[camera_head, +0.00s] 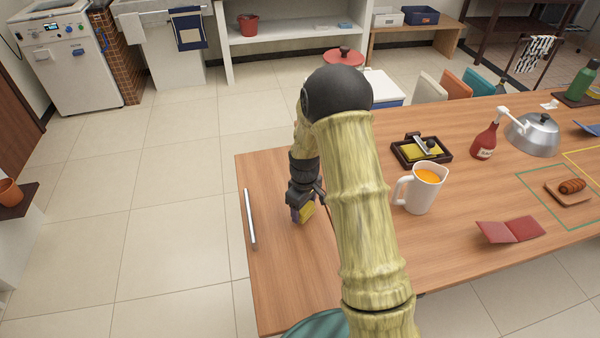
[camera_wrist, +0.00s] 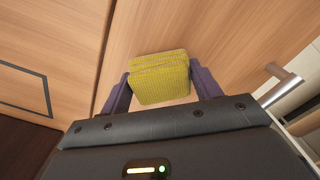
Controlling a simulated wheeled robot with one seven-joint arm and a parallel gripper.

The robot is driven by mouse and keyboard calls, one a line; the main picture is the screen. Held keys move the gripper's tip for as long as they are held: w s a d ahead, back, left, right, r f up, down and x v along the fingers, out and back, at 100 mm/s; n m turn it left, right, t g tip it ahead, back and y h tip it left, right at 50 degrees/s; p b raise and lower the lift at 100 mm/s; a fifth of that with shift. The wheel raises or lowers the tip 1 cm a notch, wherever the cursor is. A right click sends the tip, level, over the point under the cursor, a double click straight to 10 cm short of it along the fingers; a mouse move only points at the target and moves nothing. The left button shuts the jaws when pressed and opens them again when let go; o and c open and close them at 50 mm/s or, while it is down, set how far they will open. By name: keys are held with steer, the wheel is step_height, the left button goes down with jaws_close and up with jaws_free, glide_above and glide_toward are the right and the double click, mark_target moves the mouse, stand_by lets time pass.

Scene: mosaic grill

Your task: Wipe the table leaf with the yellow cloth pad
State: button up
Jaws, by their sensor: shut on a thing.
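The yellow cloth pad (camera_wrist: 160,78) is held between the two fingers of my gripper (camera_wrist: 160,88) in the wrist view. The gripper is shut on it. In the head view my gripper (camera_head: 304,210) hangs over the left end of the wooden table, and a bit of the yellow pad (camera_head: 307,212) shows between its fingers. The table leaf (camera_head: 285,270) is the bare wooden end section with a metal bar handle (camera_head: 250,218) along its left side. The pad is low over the leaf; I cannot tell whether it touches. My arm hides part of the leaf's right side.
On the table right of my arm are a dark tray (camera_head: 421,152) with a yellow lining, a white pitcher (camera_head: 419,190) of orange liquid, a red bottle (camera_head: 484,142), a metal cloche (camera_head: 532,134) and a red booklet (camera_head: 511,229). The floor on the left is open.

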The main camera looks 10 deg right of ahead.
steer(key=shift+s+r+p, duration=0.1)
steer(key=shift+r+p, duration=0.2)
steer(key=shift+r, duration=0.35)
steer(key=shift+r+p, duration=1.85)
steer(key=shift+r, duration=0.55)
steer(key=shift+f, duration=0.1)
